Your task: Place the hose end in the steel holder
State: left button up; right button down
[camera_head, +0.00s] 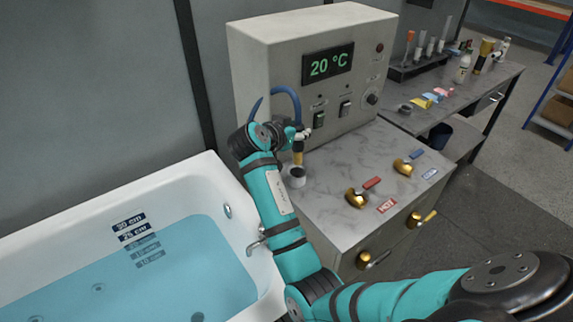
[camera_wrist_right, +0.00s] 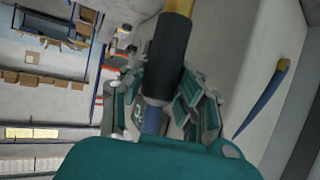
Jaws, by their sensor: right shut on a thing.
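My right gripper (camera_head: 299,133) is shut on the hose end, above the counter by the control box. The hose end's brass tip (camera_head: 298,153) points down, directly over the small steel holder (camera_head: 296,177). I cannot tell whether the tip is inside the holder or just above it. The blue hose (camera_head: 290,93) arches behind the gripper. In the right wrist view my gripper (camera_wrist_right: 163,85) closes around the hose end's black sleeve (camera_wrist_right: 170,48), with yellow brass beyond and blue hose behind it. The holder is not clear in that view. My left gripper is not in view.
The control box (camera_head: 275,60), reading 20 °C, stands behind the gripper. Two brass knobs (camera_head: 356,197) (camera_head: 402,167) sit on the marble-look counter (camera_head: 330,180) to the right. The water-filled bathtub (camera_head: 215,172) lies left. A side table (camera_head: 425,122) holds small items.

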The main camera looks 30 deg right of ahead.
aim_at(295, 153)
notch_tip(295, 153, down, 3)
jog(key=shift+d+r, duration=0.15)
jog(key=shift+f+p, duration=0.3)
jog(key=shift+f, duration=0.1)
notch_tip(295, 153, down, 3)
jog(key=shift+f+p, duration=0.1)
jog(key=shift+p, duration=0.35)
jog(key=shift+f, duration=0.2)
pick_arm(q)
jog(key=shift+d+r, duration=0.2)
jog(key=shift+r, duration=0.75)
pick_arm(e)
jog(key=shift+f+b, duration=0.2)
jog(key=shift+b, duration=0.1)
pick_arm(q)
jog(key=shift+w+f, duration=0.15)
pick_arm(e)
jog(key=c, duration=1)
grip_release()
